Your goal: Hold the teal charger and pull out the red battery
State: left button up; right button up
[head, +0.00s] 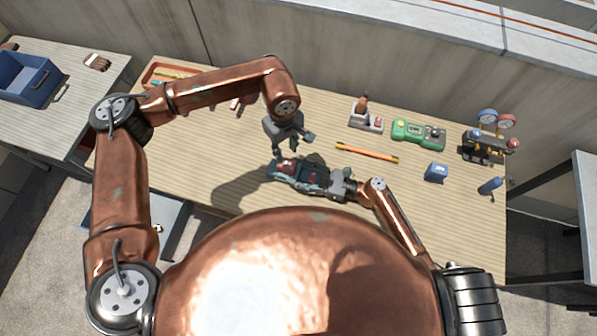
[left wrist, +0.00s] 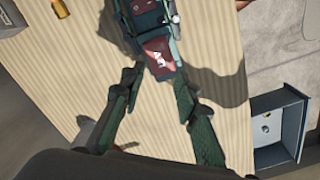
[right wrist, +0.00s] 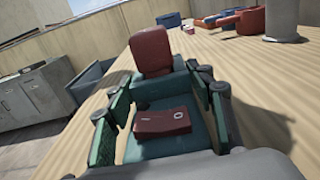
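The teal charger (right wrist: 175,95) lies on the worktop, holding two red blocks. In the right wrist view one red battery (right wrist: 152,52) stands up at the far end and another red block (right wrist: 162,122) lies in the near part. My right gripper (head: 330,187) has its fingers along both sides of the charger and appears shut on it. My left gripper (head: 293,138) is open and empty above the charger's left end. In the left wrist view its fingers point toward the labelled red battery (left wrist: 158,55), which is beyond the fingertips.
Beyond the charger lie an orange stick (head: 367,153), a green device (head: 418,133), a blue block (head: 436,172) and a gauge set (head: 484,147). A blue bin (head: 30,80) stands on the left table. The worktop's front left is clear.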

aim_at(287, 163)
pick_arm(q)
jog(key=shift+o, duration=0.3)
pick_arm(e)
jog(key=c, duration=1)
pick_arm(q)
jog(key=o, duration=0.3)
jog(key=shift+n, duration=0.4)
jog(key=o, duration=0.3)
jog(key=shift+r+n, duration=0.1)
jog(key=shift+n, duration=1.1)
jog(key=o, duration=0.3)
jog(key=n, duration=0.4)
jog(key=shift+r, duration=0.15)
jog(key=shift+o, duration=0.2)
jog(key=shift+f+n, duration=1.75)
jog(key=shift+n, duration=1.2)
jog(key=shift+f+n, duration=1.8)
jog(key=shift+n, duration=1.2)
jog(key=shift+f+n, duration=1.75)
jog(key=shift+n, duration=1.2)
